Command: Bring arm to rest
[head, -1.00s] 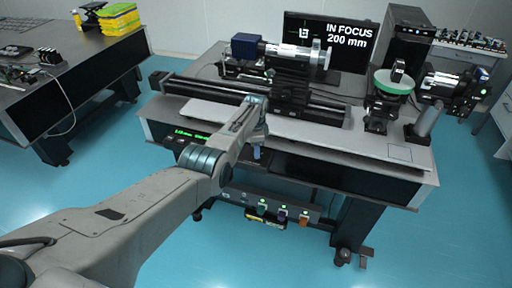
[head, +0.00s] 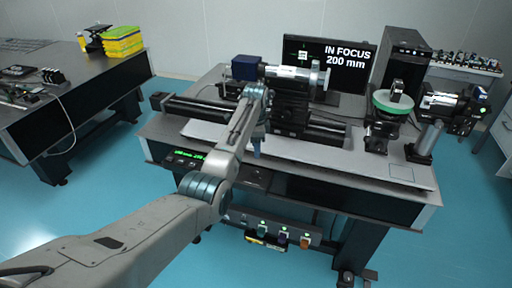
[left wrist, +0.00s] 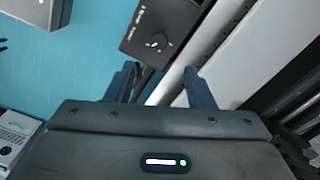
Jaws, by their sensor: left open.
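My left arm comes in from the lower left of the head view, bends at a grey-blue joint and reaches over the front of the optical table (head: 330,176). My left gripper (head: 257,152) points down near the table's front edge and is small in this view. In the left wrist view, the two dark fingers of my left gripper (left wrist: 160,84) stand apart, with nothing held between them. Beyond them show a black box with a knob (left wrist: 160,38) and a pale strip. My right gripper is not in view.
A rail with a mounted lens tube (head: 292,72) lies behind the gripper. A monitor (head: 347,58) reads "IN FOCUS 200 mm". A green-ringed mount (head: 393,103) stands to the right. Another table (head: 100,78) with yellow boxes (head: 123,42) is at left. Blue floor (head: 110,185) lies between the tables.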

